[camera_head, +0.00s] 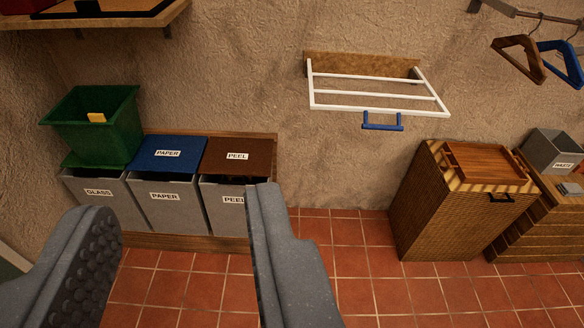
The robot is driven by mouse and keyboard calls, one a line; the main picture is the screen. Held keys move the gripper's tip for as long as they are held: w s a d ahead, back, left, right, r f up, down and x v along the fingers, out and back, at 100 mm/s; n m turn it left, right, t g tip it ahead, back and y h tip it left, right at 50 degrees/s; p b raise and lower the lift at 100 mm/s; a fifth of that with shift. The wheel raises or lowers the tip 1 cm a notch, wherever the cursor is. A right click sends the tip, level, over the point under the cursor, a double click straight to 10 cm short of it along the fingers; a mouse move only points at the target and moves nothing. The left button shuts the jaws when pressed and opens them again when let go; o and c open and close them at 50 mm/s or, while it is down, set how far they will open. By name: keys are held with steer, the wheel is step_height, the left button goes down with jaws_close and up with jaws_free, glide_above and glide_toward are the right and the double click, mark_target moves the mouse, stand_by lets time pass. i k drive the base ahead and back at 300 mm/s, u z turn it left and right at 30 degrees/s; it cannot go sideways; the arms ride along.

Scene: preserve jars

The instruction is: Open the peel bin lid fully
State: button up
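The peel bin (224,205) is a grey box, the rightmost of three in a row by the wall. Its brown lid (237,158), labelled PEEL, lies nearly flat over it, with a dark gap between the lid's front edge and the bin. My gripper (180,215) is open and empty in the foreground, its two fingers wide apart. The right finger covers the right side of the peel bin's front. I cannot tell whether that finger touches the bin.
Blue-lidded PAPER bin (165,204) and GLASS bin (105,200) stand left; a green tub (95,130) rests over the glass bin. A white rack (375,95) juts from the wall. A wicker hamper (450,205) stands right. The tiled floor (350,270) between is clear.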

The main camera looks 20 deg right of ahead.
mark_target(243, 157)
steer(key=z, duration=0.35)
steer(key=i, duration=0.75)
steer(key=z, duration=0.45)
steer(key=k, duration=0.85)
steer(key=z, duration=0.2)
steer(key=i, duration=0.85)
steer(key=u, duration=0.1)
